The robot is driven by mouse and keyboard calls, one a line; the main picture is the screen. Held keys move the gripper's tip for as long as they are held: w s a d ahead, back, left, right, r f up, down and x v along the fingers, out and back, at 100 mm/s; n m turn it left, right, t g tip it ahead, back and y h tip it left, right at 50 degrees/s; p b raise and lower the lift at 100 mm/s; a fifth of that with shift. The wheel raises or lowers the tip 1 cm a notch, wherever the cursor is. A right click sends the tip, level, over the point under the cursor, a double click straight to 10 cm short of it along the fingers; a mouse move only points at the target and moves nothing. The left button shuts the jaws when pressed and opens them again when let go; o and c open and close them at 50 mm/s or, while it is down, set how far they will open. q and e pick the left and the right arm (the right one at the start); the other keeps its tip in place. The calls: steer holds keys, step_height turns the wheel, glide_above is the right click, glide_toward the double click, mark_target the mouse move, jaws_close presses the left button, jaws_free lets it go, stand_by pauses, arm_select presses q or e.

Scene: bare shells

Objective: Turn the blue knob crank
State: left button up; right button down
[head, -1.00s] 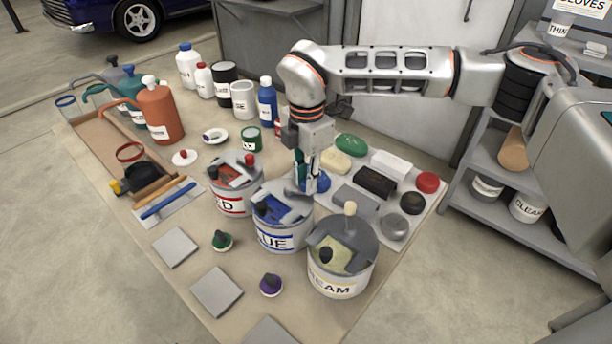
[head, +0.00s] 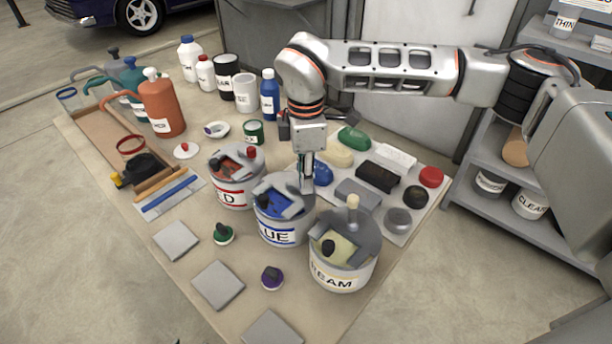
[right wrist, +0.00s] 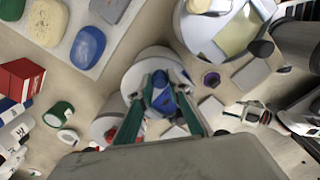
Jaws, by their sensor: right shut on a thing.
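The blue-labelled can (head: 279,235) stands between the red and cream cans, with blue paint showing in its top opening. My right gripper (head: 306,187) points down at the can's far right rim. In the right wrist view its two green fingers (right wrist: 160,92) close around a blue knob (right wrist: 160,101) above the can's pale lid (right wrist: 139,72). The knob is hidden behind the gripper in the head view, and its crank arm is not clear.
The red can (head: 236,194) and cream can (head: 340,277) stand close on either side. A tray (head: 392,237) with sponges and blocks lies just behind the gripper. Green (head: 223,234) and purple (head: 271,278) knobs and grey tiles lie in front.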

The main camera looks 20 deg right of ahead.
steer(key=c, duration=1.9)
jaws_free()
step_height(320, 180, up, 12)
